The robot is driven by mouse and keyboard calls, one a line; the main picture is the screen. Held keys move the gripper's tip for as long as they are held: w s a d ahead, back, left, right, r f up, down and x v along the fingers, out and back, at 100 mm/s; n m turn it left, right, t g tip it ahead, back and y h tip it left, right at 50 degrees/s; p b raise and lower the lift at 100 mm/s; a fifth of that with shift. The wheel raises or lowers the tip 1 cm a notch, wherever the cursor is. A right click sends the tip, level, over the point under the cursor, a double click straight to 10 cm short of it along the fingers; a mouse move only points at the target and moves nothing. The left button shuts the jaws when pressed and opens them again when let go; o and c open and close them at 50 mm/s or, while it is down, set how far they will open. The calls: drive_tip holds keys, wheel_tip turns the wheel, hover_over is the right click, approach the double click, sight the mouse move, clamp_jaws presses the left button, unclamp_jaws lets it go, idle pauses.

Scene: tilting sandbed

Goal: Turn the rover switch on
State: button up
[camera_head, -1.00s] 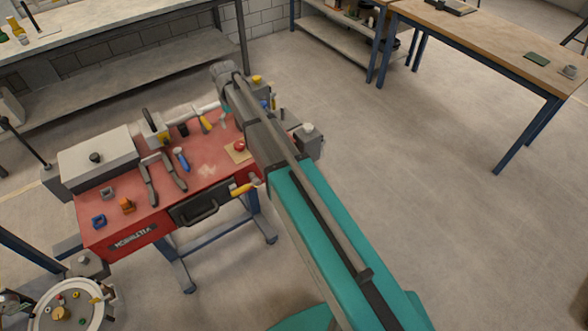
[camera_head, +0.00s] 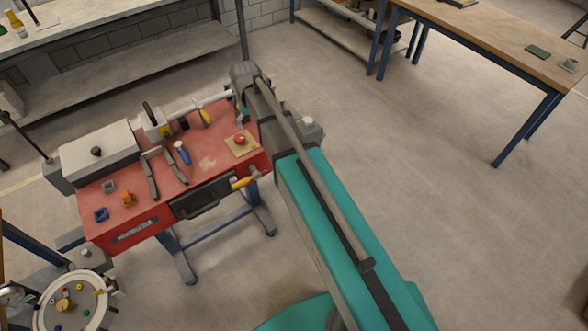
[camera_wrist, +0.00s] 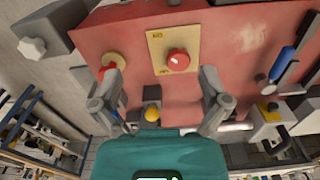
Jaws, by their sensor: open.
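The switch is a round red knob (camera_head: 240,139) on a tan square plate (camera_head: 236,150), near the right end of the red cart top. In the wrist view the knob (camera_wrist: 178,60) shows a pale line across its face, and the plate (camera_wrist: 157,45) bears small marks near its left corners. My gripper (camera_wrist: 159,76) is open and empty, its two fingers spread wide. The knob appears between and slightly beyond the fingertips, with no visible contact. In the head view my arm hides most of the gripper.
The red cart (camera_head: 120,225) also carries a pale box (camera_head: 95,150), dark-handled tools (camera_head: 152,178), a blue-handled tool (camera_head: 181,152) and small blocks (camera_head: 101,214). A yellow handle (camera_head: 241,183) projects at its front. A round tray (camera_head: 72,305) stands front left. The floor right is clear.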

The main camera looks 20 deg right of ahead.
drive_tip(key=s+d+f+m+b, duration=0.1)
drive_tip(key=s+d, duration=0.3)
drive_tip(key=s, duration=0.5)
drive_tip(key=s+d+f+m+b, duration=0.1)
drive_tip(key=s+d+f+b, duration=0.2)
drive_tip(key=s, duration=0.6)
drive_tip(key=shift+s+d+m, duration=0.3)
drive_tip(key=shift+s+d, duration=0.05)
drive_tip(key=shift+d, duration=0.6)
drive_tip(key=shift+f, duration=0.1)
idle(0.4)
